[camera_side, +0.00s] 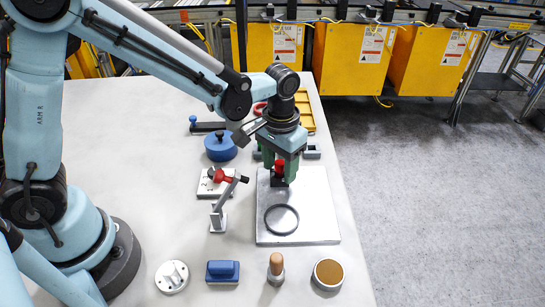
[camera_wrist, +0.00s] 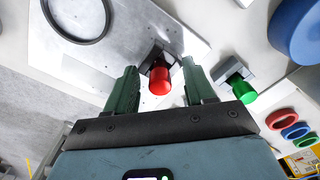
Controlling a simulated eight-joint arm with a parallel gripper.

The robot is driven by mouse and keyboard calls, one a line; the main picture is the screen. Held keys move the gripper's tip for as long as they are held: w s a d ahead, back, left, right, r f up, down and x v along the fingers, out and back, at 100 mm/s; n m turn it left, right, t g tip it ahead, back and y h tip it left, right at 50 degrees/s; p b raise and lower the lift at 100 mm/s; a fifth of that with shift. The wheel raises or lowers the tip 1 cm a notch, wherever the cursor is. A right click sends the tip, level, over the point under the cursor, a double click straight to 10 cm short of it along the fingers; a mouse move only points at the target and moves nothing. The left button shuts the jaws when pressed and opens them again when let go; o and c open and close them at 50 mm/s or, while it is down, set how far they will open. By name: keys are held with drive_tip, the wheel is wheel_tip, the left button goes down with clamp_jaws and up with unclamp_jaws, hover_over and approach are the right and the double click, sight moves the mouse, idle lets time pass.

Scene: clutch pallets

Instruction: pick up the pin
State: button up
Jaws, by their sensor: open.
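The pin appears to be the red-capped piece (camera_side: 279,167), a red cylindrical head on a dark block, standing on the metal plate (camera_side: 318,205). The wrist view shows its red head (camera_wrist: 160,80) between the two green fingers. My gripper (camera_side: 281,172) is open and points down over the plate's far part, with a finger on either side of the red head. In the wrist view my gripper (camera_wrist: 161,88) shows gaps on both sides of the red head. The side view partly hides the piece behind the fingers.
A black ring (camera_side: 281,219) lies on the plate. A green-knobbed block (camera_wrist: 240,88) stands close beside the plate. A grey stand with a red part (camera_side: 222,195) rises left of the plate. A blue round part (camera_side: 220,147) and several handled parts stand around.

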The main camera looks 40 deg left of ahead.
drive_tip(key=shift+c, duration=0.3)
clamp_jaws()
drive_tip(key=shift+r, duration=0.1)
